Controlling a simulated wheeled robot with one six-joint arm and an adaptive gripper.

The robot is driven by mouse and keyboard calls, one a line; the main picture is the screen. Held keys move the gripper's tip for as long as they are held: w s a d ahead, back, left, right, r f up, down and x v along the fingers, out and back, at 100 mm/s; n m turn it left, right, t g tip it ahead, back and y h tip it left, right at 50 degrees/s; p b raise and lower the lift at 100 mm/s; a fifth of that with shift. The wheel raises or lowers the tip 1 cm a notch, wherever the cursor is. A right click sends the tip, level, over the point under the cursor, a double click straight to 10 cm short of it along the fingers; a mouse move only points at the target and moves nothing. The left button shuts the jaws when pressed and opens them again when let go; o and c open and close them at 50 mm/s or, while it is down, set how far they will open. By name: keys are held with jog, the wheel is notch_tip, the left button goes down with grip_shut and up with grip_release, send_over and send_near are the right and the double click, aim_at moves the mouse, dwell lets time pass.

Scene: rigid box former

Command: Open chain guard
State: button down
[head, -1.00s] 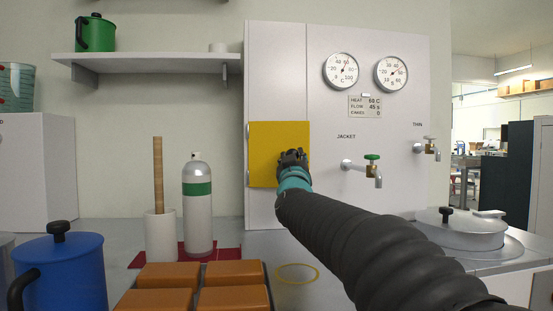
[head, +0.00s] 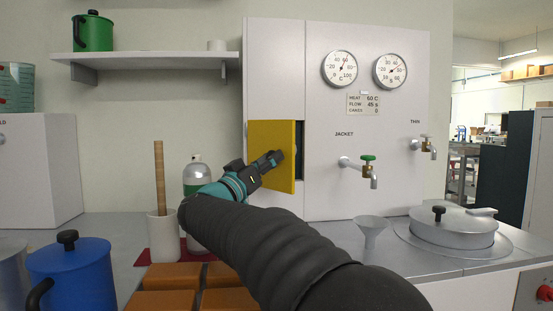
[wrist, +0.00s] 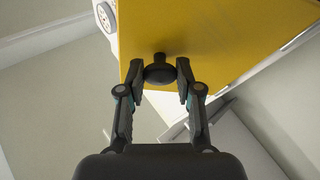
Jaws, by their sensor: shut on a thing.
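The chain guard is a yellow panel (head: 268,150) on the front of the white cabinet. It is hinged at its left edge and stands partly open, with a dark gap behind its right edge. In the wrist view the yellow panel (wrist: 205,35) fills the upper part, tilted. My gripper (head: 277,158) is at the panel's right side. In the wrist view my gripper (wrist: 160,78) is shut on a small dark knob (wrist: 159,73) on the panel. What lies behind the panel is mostly hidden.
The white cabinet (head: 320,190) carries two gauges and two taps. A funnel (head: 370,228) and a lidded pot (head: 450,230) stand right on the counter. A white-green bottle (head: 194,172), a blue jug (head: 75,280) and orange blocks (head: 175,275) are left and in front.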

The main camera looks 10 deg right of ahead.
jog(key=shift+s+a+r+m+g+h, duration=0.1)
jog(key=shift+s+a+m+g+h, duration=0.1)
jog(key=shift+a+m+g+h, duration=0.75)
jog(key=shift+d+g, duration=0.15)
jog(key=shift+g, duration=0.1)
jog(key=c, duration=0.8)
grip_release()
jog(key=shift+o, duration=0.2)
jog(key=shift+n, duration=0.25)
jog(key=v, duration=0.7)
jog(key=shift+s+a, duration=0.15)
jog(key=shift+a, duration=0.1)
